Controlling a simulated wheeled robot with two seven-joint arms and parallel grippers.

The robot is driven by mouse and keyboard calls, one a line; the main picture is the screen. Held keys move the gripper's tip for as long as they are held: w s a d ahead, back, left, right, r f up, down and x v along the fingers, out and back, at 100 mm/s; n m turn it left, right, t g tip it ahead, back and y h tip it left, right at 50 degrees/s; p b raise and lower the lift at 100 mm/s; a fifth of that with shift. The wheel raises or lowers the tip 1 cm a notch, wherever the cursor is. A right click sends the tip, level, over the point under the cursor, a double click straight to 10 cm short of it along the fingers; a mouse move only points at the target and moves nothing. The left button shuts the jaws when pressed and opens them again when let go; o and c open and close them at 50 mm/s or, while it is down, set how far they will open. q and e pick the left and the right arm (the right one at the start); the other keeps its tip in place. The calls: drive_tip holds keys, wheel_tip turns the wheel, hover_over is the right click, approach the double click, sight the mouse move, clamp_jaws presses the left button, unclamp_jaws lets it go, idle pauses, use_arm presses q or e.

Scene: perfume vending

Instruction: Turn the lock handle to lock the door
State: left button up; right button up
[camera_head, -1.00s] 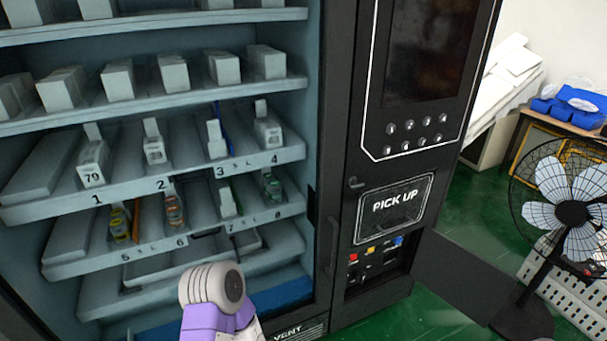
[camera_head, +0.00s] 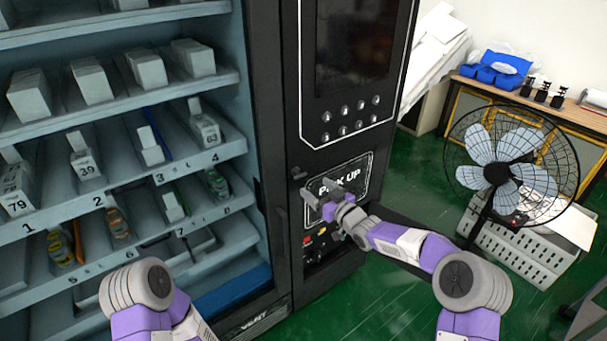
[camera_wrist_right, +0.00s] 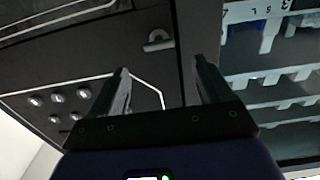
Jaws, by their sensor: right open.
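The dark lock handle (camera_head: 298,173) sits on the black front of the vending machine, just above and left of the PICK UP panel (camera_head: 368,168). It also shows in the right wrist view as a small grey lever (camera_wrist_right: 158,41), ahead of and between my fingertips. My right gripper (camera_head: 318,193) is open and empty, in front of the PICK UP panel, a little below and right of the handle. Its two fingers (camera_wrist_right: 160,72) look apart from the handle. My left arm shows at the bottom left, but its gripper is out of view.
Shelves (camera_head: 120,210) with boxes and bottles fill the machine's left side. Round buttons (camera_head: 350,120) and a dark screen sit above the panel. A low open flap (camera_head: 400,222) lies behind my right arm. A standing fan (camera_head: 500,170) and a table are at the right.

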sight(302, 175)
drive_tip(key=shift+x, duration=3.8)
drive_tip(key=c, duration=1)
drive_tip(key=shift+c, duration=0.2)
